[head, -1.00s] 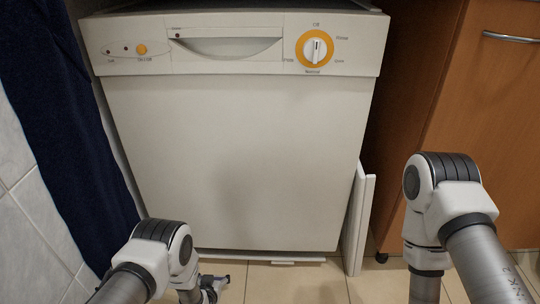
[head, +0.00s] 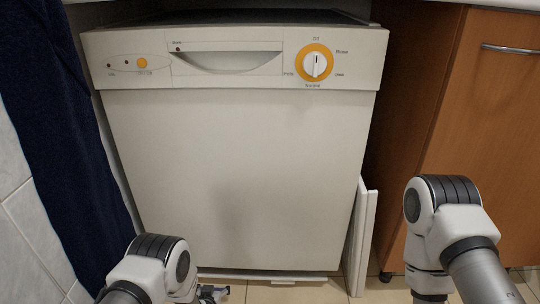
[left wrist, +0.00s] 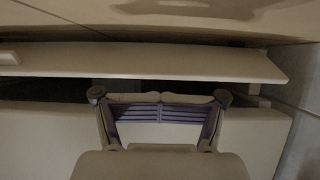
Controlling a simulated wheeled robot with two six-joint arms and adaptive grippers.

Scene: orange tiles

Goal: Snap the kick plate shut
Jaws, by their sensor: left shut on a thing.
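The dishwasher (head: 225,180) fills the middle of the head view. Its kick plate (head: 240,275) is a pale strip low under the door. In the left wrist view the kick plate (left wrist: 170,62) is a long panel with a small tab at its left end and dark gaps beside it. My right gripper is below the picture.
A white upright panel (head: 361,240) stands at the dishwasher's lower right. A wooden cabinet (head: 490,130) is to the right, and a dark blue cloth (head: 70,150) hangs at the left. Tiled floor (head: 385,290) shows at the bottom.

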